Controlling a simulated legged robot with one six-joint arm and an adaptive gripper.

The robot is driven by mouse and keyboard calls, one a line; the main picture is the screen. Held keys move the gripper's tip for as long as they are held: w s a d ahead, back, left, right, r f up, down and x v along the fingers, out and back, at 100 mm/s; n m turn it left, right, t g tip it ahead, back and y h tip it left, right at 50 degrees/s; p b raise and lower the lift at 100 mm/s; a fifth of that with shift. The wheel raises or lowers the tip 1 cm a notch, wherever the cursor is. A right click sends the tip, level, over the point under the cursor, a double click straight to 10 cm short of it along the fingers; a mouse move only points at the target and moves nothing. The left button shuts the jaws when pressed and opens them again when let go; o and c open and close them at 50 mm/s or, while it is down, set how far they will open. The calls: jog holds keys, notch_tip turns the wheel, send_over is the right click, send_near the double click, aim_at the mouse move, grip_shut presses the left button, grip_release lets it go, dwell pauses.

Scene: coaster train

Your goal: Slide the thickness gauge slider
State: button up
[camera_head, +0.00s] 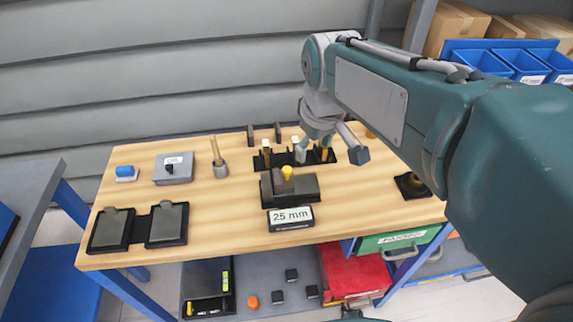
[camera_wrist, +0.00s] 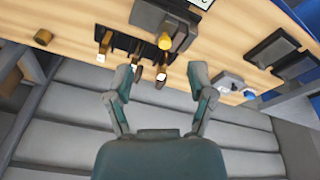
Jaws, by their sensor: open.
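The thickness gauge (camera_head: 303,186) is a dark block on the wooden table, with a yellow knob (camera_head: 287,172) on its slider and a "25 mm" display (camera_head: 291,217) in front. In the wrist view the gauge (camera_wrist: 150,14) is at the top, with its yellow knob (camera_wrist: 164,41) pointing toward me. My gripper (camera_head: 329,153) is open, behind and right of the knob, over the tool rack. In the wrist view my gripper (camera_wrist: 161,78) has its fingers spread wide, apart from the knob.
A dark rack (camera_head: 277,160) of wooden-handled tools stands just behind the gauge. A small black block (camera_head: 411,185) lies right. Bare wood lies left of the gauge.

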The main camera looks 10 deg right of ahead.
aim_at(287, 169)
jog(key=w+a+f+n+g, duration=0.2)
jog(key=w+a+f+n, duration=0.2)
jog(key=w, duration=0.4)
jog(key=f, duration=1)
jog(key=shift+w+d+f, duration=0.15)
jog(key=shift+w+f, duration=0.05)
jog(key=shift+f, duration=0.1)
grip_shut()
